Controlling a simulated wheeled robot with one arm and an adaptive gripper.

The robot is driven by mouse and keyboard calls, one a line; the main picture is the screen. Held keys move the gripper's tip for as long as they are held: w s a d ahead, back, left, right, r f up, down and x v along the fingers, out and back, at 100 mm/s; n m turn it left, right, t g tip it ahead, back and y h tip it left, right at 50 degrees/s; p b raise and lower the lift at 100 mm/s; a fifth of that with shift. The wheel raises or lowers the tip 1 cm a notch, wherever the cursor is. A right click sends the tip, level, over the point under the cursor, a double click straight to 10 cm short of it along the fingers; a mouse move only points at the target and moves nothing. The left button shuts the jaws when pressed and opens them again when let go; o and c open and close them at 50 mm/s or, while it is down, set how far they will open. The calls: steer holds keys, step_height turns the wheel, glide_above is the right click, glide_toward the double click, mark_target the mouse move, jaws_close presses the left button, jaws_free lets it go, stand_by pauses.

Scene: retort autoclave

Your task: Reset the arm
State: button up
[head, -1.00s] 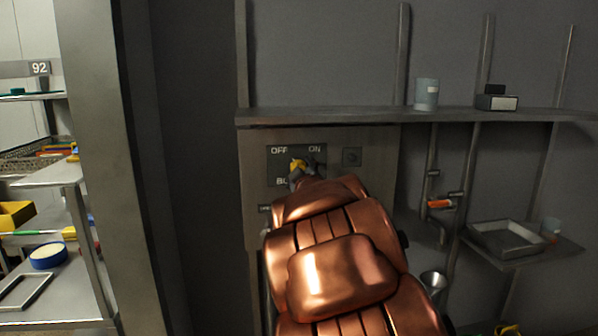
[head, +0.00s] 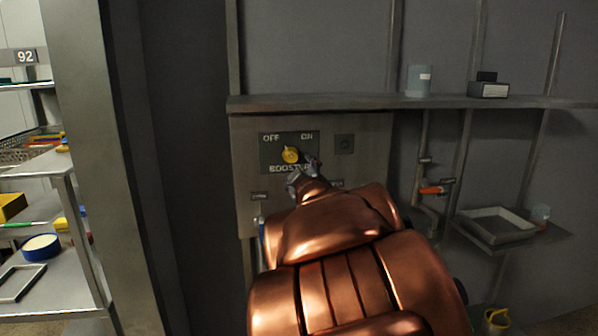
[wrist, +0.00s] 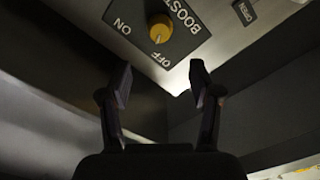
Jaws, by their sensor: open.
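My gripper (head: 303,178) is open and empty in the head view, just below and right of the yellow knob (head: 290,155). The knob sits on a dark label plate (head: 270,147) marked OFF, ON and BOOSTER. In the wrist view my gripper (wrist: 160,84) shows two spread fingers with nothing between them. My copper arm hides the lower part of the panel (head: 245,170) in the head view.
A shelf (head: 330,103) runs above the panel, holding a grey cup (head: 419,80) and a small dark box (head: 488,89). At right are pipes with an orange handle (head: 432,190) and a shallow tray (head: 495,226). A metal post (head: 95,150) and stocked shelving stand at left.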

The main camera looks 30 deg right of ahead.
stand_by(0.6)
steer(key=s+a+f+m+g+y+p, duration=0.25)
steer(key=s+a+f+g, duration=0.25)
steer(key=s+f, duration=0.25)
steer(key=s+a+f+m+g+y+p, duration=0.1)
steer(key=s+a+f+m+g+p, duration=0.1)
steer(key=s+a+f+g+p, duration=0.35)
steer(key=s+a+f+g+y, duration=0.1)
steer(key=s+a+g, duration=0.1)
steer(key=s+a, duration=0.2)
steer(key=s+a+f+g+y+p, duration=0.1)
steer(key=s+a+g, duration=0.2)
steer(key=s, duration=0.8)
steer(key=s+a+f+g+y, duration=0.1)
steer(key=s+a+f+g, duration=0.1)
steer(key=s+a, duration=0.3)
steer(key=s+g, duration=0.1)
steer(key=s, duration=0.2)
steer(key=shift+a, duration=0.3)
steer(key=shift+s+y, duration=0.1)
steer(key=shift+y, duration=0.15)
